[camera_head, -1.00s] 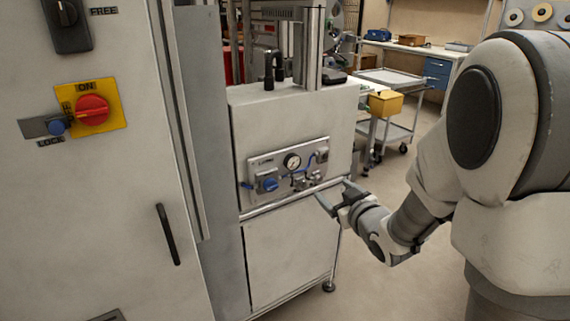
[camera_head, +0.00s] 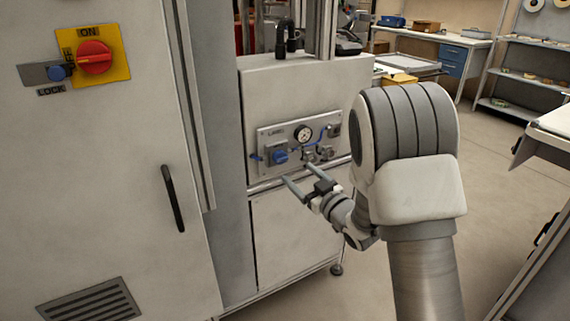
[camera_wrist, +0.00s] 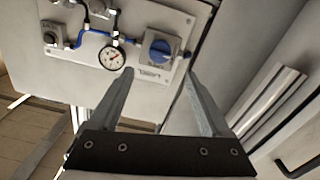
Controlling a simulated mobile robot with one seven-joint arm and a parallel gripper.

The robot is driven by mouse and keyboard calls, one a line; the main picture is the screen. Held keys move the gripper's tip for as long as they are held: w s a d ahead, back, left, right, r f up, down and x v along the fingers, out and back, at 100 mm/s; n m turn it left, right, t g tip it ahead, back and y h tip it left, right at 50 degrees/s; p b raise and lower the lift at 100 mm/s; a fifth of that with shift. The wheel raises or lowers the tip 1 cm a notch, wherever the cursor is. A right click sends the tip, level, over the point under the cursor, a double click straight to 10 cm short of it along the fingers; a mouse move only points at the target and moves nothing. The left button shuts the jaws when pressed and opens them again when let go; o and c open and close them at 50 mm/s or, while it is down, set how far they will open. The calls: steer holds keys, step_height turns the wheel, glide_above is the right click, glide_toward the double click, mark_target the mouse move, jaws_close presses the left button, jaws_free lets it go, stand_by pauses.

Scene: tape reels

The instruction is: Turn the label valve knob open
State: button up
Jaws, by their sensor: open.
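The label valve knob (camera_head: 280,156) is a blue knob on a grey square base, at the left of a pneumatic panel (camera_head: 266,137) on the grey machine. In the wrist view the knob (camera_wrist: 160,50) is upper middle, ahead of and between the lines of my fingers, not touched. Small lettering on the panel includes a word like "LABEL". My gripper (camera_head: 301,175) is open and empty, below and right of the knob in the head view. In the wrist view its two fingers (camera_wrist: 158,92) point toward the panel.
A round gauge (camera_head: 303,133), blue tubing and fittings sit right of the knob. A rail (camera_head: 262,189) runs below the panel. A tall cabinet with a red switch (camera_head: 94,57) and black handle (camera_head: 172,198) stands at left. Open floor lies at right.

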mark_target(283, 159)
steer(key=b+x, duration=0.1)
steer(key=x, duration=0.7)
steer(key=shift+w+a, duration=0.2)
jaws_close()
